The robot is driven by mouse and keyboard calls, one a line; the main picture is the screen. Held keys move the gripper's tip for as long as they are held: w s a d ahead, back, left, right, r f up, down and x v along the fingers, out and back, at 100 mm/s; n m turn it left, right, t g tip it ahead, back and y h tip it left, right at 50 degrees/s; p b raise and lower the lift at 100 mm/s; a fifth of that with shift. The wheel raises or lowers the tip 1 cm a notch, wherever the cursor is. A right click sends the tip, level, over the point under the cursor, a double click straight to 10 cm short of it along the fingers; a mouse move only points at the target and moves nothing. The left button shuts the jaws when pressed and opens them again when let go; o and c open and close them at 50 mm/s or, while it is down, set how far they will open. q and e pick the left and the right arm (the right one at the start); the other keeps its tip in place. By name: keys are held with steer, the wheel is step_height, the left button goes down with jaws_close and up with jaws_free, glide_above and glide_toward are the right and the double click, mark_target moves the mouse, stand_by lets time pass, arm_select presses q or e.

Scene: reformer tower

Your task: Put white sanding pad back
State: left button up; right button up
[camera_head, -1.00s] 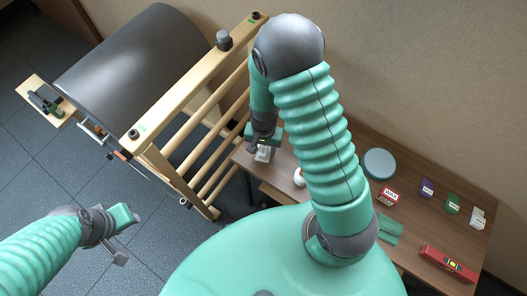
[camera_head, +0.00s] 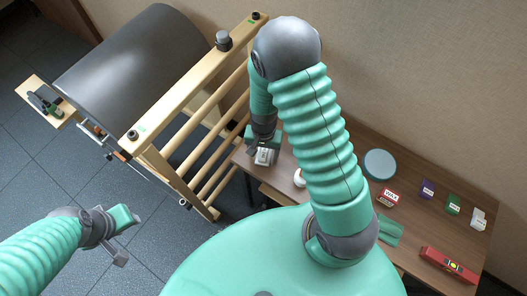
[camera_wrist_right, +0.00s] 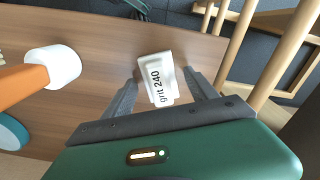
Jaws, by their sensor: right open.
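The white sanding pad (camera_wrist_right: 158,80), marked "grit 240", is near the edge of the wooden table in the right wrist view. It also shows in the head view (camera_head: 265,157), partly covered by my right gripper. My right gripper (camera_wrist_right: 160,86) is open, with one finger on each side of the pad and a gap to each. I cannot tell whether the pad lies flat on the table. My left gripper (camera_head: 122,236) is over the floor at the left, away from the table; its finger opening is unclear.
The wooden table (camera_head: 334,145) also bears a blue-grey disc (camera_head: 380,164), a red box (camera_head: 388,197), a purple box (camera_head: 427,188), a green box (camera_head: 453,204), a white item (camera_head: 478,218) and a red level (camera_head: 449,264). A white-headed, orange-handled tool (camera_wrist_right: 58,66) lies beside the pad. Wooden rungs (camera_head: 215,165) stand left.

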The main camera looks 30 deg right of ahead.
step_height(320, 180, up, 11)
steer(key=p, duration=0.2)
step_height(320, 180, up, 8)
steer(key=n+t, duration=0.3)
steer(key=n, duration=0.6)
glide_above(263, 152)
steer(key=s+a, duration=0.4)
steer(key=shift+s+a, duration=0.1)
steer(key=shift+s, duration=0.15)
